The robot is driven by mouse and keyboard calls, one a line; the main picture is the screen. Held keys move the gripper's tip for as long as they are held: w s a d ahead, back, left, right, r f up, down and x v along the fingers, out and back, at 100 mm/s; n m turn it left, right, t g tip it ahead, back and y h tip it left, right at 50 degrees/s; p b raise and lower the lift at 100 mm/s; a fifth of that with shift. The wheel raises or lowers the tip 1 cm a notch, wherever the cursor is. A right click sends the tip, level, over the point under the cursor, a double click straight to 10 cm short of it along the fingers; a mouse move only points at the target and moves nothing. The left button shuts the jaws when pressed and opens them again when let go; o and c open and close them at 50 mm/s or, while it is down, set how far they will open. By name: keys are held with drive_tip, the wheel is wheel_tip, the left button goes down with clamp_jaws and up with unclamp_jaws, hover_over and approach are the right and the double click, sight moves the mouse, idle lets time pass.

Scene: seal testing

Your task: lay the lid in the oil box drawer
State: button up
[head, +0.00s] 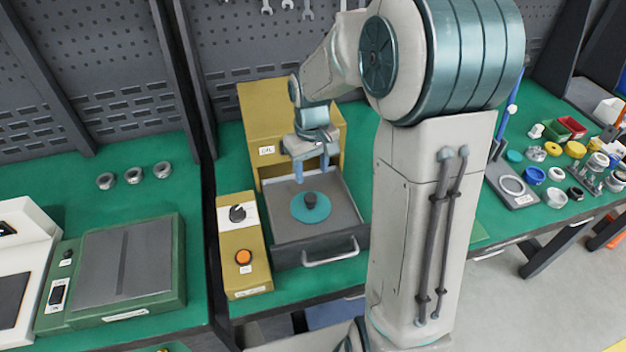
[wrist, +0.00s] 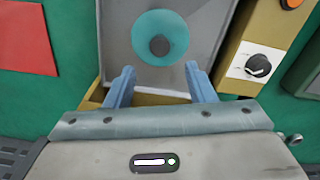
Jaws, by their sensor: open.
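The lid (head: 296,208) is a round teal disc with a dark knob. It lies in the open grey drawer (head: 342,222) of the yellow oil box (head: 262,110), and it also shows in the wrist view (wrist: 178,32). My gripper (head: 311,176) is above the back part of the drawer, behind the lid in the head view. In the wrist view its two blue fingers (wrist: 160,76) are spread apart with nothing between them. The lid's knob is beyond the fingertips and apart from them.
A yellow control box (head: 252,272) with a black dial and orange button stands left of the drawer. A green-framed device (head: 165,260) and several metal nuts (head: 133,175) are on the left bench. Small colored parts crowd the right bench.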

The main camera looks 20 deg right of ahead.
drive_tip(key=s+r+m+t, duration=0.1)
drive_tip(key=s+r, duration=0.3)
drive_tip(key=s, duration=0.5)
drive_tip(key=s+r+m+t, duration=0.2)
drive_tip(key=s+r, duration=0.2)
drive_tip(key=s, duration=0.6)
drive_tip(key=shift+r, duration=0.3)
drive_tip(key=shift+w+a, duration=0.1)
drive_tip(key=shift+c, duration=0.3)
